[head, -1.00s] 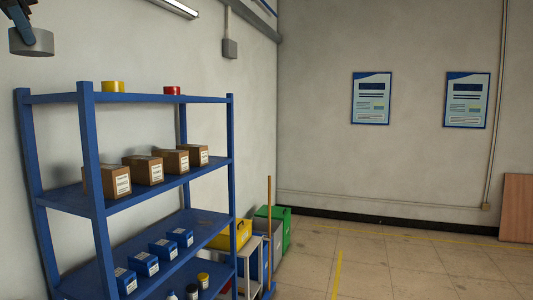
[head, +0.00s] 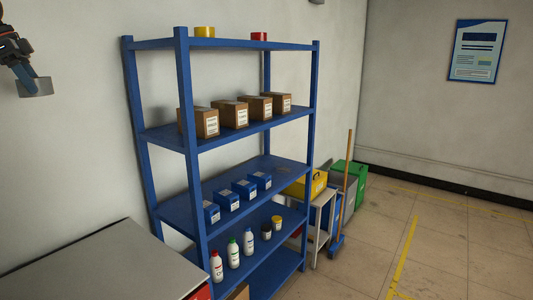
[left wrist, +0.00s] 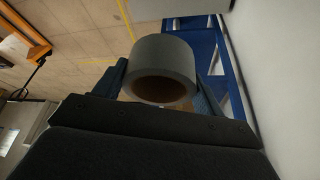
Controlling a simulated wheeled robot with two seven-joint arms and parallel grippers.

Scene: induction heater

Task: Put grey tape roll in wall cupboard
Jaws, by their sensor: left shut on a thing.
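The grey tape roll (head: 36,87) is held in my left gripper (head: 24,75), raised high at the upper left of the head view. In the left wrist view the roll (left wrist: 163,60) sits between the two fingers of my left gripper (left wrist: 162,85), its brown core facing the camera. The gripper is shut on it. The wall cupboard is not seen in these frames. My right gripper is not in view.
A blue shelf rack (head: 184,110) stands against the wall with boxes, bottles and a yellow roll (head: 204,31) and red roll (head: 259,36) on top. A grey-topped surface (head: 100,265) is at lower left. Open floor (head: 440,240) lies at right.

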